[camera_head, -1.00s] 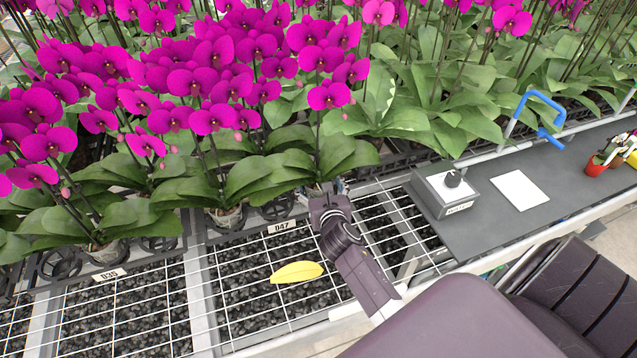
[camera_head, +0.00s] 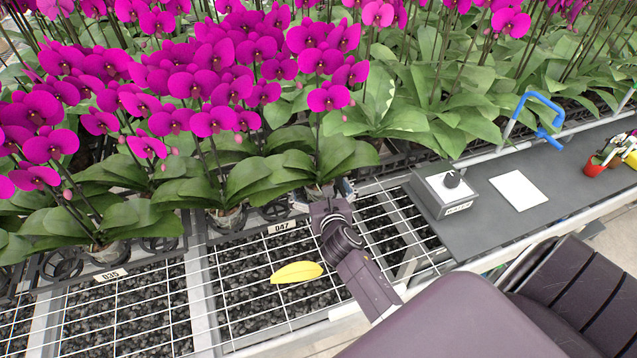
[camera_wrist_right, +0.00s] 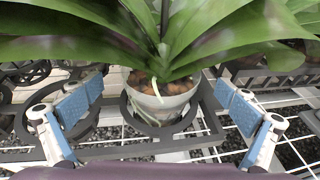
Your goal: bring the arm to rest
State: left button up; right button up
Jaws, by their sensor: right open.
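My right gripper (camera_head: 330,192) reaches over the wire bench toward the orchid row in the head view. In the right wrist view its two blue-padded fingers (camera_wrist_right: 160,108) stand wide apart with nothing between the pads. A potted orchid in a clear pot (camera_wrist_right: 163,100) stands in a dark tray ring just beyond the fingers. The pot looks upright, and I cannot tell whether a finger touches it. My left gripper is not in view.
A yellow leaf (camera_head: 297,272) lies on the wire mesh left of my right arm.

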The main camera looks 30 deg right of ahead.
aim_at(321, 193)
jog(key=shift+p+v, duration=1.25)
jog(key=shift+v, duration=1.9)
jog(key=v, duration=1.2)
jog(key=shift+d, duration=0.15)
